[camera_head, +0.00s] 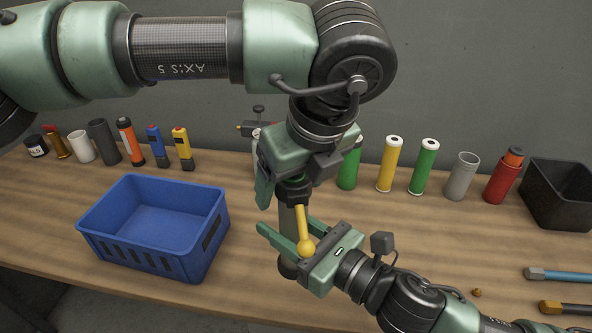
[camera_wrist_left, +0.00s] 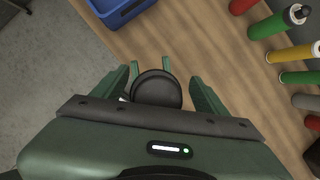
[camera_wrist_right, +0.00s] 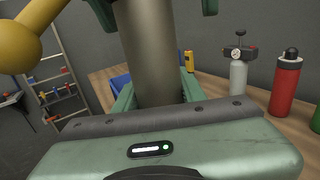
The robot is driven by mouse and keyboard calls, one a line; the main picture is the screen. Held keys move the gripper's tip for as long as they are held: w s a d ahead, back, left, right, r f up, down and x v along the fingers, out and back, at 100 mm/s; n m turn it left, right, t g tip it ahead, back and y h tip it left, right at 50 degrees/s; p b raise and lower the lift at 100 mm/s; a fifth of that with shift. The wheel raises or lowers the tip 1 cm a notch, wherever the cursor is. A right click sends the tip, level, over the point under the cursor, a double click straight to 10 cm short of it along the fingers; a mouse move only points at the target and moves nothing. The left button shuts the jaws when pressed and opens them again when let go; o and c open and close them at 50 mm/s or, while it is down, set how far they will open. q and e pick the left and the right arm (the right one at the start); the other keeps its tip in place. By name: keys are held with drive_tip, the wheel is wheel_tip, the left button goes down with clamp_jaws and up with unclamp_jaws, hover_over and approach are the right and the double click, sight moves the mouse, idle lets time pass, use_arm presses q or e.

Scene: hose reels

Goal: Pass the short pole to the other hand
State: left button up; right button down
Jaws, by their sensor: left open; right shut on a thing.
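The short pole (camera_head: 287,220) is a grey-green cylinder with dark ends, standing about upright above the table. My right gripper (camera_head: 286,226) is shut on its middle; the right wrist view shows the pole (camera_wrist_right: 150,55) between the fingers. A yellow rod with a ball end (camera_head: 306,247) hangs beside the pole from near its dark top. My left gripper (camera_head: 290,189) is open above the right one, around the pole's top end. In the left wrist view the pole's dark round end (camera_wrist_left: 157,88) lies between the open fingers; whether they touch it is unclear.
A blue crate (camera_head: 120,245) stands left of the grippers. Several bottles and tubes line the back, including a yellow tube (camera_head: 389,165) and a red flask (camera_head: 502,178). A black bin (camera_head: 560,195) is at right; the bench front is mostly clear.

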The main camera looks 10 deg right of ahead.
use_arm(q)
drive_tip(key=shift+f, duration=0.1)
clamp_jaws()
use_arm(e)
drive_tip(key=c, duration=0.7)
unclamp_jaws()
drive_tip(key=shift+c, duration=0.2)
drive_tip(key=shift+f, duration=0.1)
